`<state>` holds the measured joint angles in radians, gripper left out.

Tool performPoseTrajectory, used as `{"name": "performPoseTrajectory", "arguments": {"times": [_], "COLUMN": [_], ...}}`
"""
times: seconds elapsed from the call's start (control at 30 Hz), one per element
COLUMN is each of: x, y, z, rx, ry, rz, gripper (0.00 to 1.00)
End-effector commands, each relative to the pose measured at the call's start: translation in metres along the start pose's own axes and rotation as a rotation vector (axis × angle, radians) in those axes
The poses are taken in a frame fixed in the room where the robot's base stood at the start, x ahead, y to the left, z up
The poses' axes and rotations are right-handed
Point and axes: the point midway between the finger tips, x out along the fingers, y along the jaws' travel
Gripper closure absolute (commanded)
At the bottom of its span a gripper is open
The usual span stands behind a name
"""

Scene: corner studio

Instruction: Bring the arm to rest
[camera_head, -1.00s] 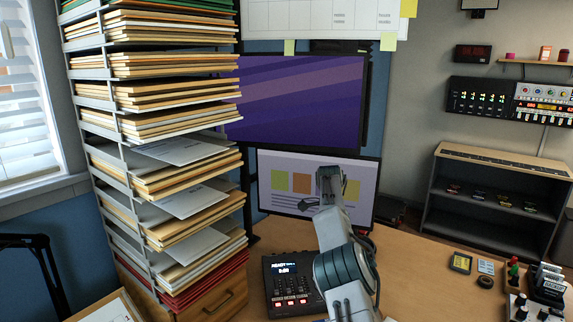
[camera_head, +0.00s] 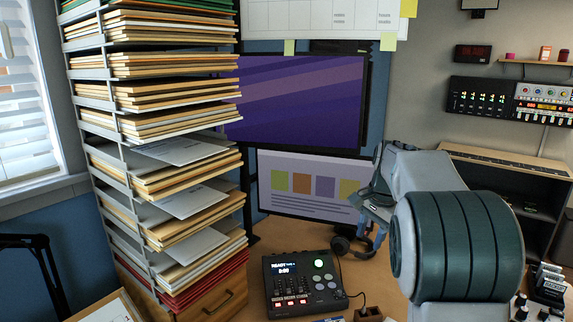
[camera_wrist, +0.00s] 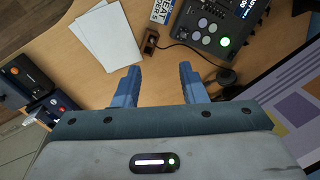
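My arm is raised over the right part of the desk, with a large grey and dark green link close to the head camera. My gripper (camera_head: 371,243) shows small beyond it, in front of the lower screen's right side, with blue fingers pointing down. In the wrist view my gripper (camera_wrist: 159,77) has its two blue fingers spread apart with nothing between them. The fingers are above the wooden desk (camera_wrist: 100,82) and appear clear of it. Part of the gripper is hidden behind my arm in the head view.
A control box (camera_head: 303,281) with a lit green button stands on the desk, beside a tall rack of folders (camera_head: 108,110). The lower screen (camera_head: 310,187) is behind. Headphones (camera_head: 342,243) lie near the gripper. White papers (camera_wrist: 105,38) lie flat on the desk.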

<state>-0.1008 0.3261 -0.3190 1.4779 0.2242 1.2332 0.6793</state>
Motion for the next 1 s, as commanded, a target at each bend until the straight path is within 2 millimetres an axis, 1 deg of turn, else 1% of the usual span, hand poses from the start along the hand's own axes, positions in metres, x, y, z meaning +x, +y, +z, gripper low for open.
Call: {"name": "performPoseTrajectory", "arguments": {"times": [0.03,0.1,0.27,0.3,0.47,0.6,0.7,0.8,0.9,1.0], "x": [-0.008,-0.013,-0.019,-0.020,-0.016,-0.005,0.005,0.014,0.021,0.024], "y": [0.013,0.029,0.067,0.077,0.119,0.157,0.181,0.199,0.210,0.215], "z": [0.013,0.031,0.075,0.087,0.133,0.171,0.193,0.208,0.216,0.220], "rx": [-0.043,-0.114,-0.289,-0.334,-0.523,-0.690,-0.795,-0.874,-0.924,-0.945], "ry": [-0.001,-0.001,0.012,0.016,0.047,0.083,0.108,0.129,0.141,0.146], "rz": [-0.012,-0.023,-0.039,-0.042,-0.041,-0.027,-0.011,0.004,0.017,0.023], "gripper": [0.62,0.62,0.62,0.62,0.62,0.62,0.62,0.62,0.62,0.62]}}
